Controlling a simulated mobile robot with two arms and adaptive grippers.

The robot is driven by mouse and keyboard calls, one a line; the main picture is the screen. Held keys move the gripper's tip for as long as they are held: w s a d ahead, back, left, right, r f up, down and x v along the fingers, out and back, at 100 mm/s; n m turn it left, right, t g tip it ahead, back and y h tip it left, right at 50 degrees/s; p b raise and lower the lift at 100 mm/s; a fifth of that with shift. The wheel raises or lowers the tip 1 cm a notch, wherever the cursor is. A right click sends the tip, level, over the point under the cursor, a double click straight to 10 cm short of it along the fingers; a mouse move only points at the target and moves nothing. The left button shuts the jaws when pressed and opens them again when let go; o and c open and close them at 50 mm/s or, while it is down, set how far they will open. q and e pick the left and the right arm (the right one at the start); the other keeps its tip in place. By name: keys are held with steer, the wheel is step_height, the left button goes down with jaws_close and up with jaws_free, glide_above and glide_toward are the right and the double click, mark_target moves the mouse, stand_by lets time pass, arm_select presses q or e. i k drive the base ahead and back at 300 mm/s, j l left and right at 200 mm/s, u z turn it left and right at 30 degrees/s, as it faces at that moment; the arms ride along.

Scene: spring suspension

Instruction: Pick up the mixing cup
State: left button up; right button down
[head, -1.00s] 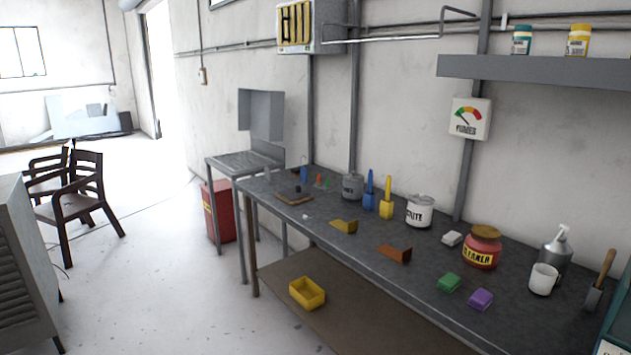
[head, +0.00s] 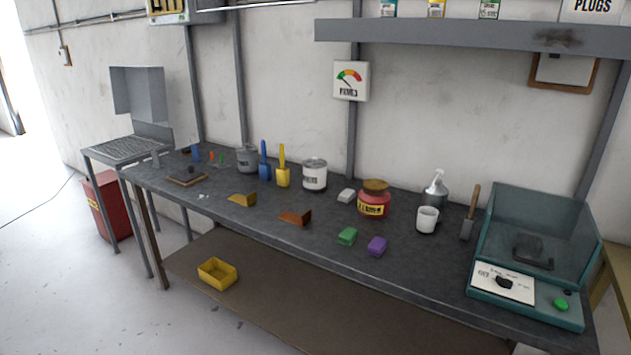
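A white cup (head: 427,220), which looks like the mixing cup, stands upright on the dark workbench (head: 330,265), right of the middle. A grey spray bottle (head: 436,189) stands just behind it. A trowel-like tool with a wooden handle (head: 470,212) stands to its right. Nothing touches the cup from the front. Neither of my grippers shows in the head view.
A red labelled jar (head: 374,200) is left of the cup. Green (head: 347,236) and purple (head: 377,246) blocks lie in front. A teal machine (head: 530,260) fills the bench's right end. A shelf (head: 460,38) hangs above. A yellow bin (head: 217,273) sits below.

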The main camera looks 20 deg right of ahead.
mark_target(426, 220)
steer(key=z, duration=1.3)
steer(key=i+j+z, duration=0.15)
steer(key=i+j, duration=0.3)
steer(key=j, duration=0.1)
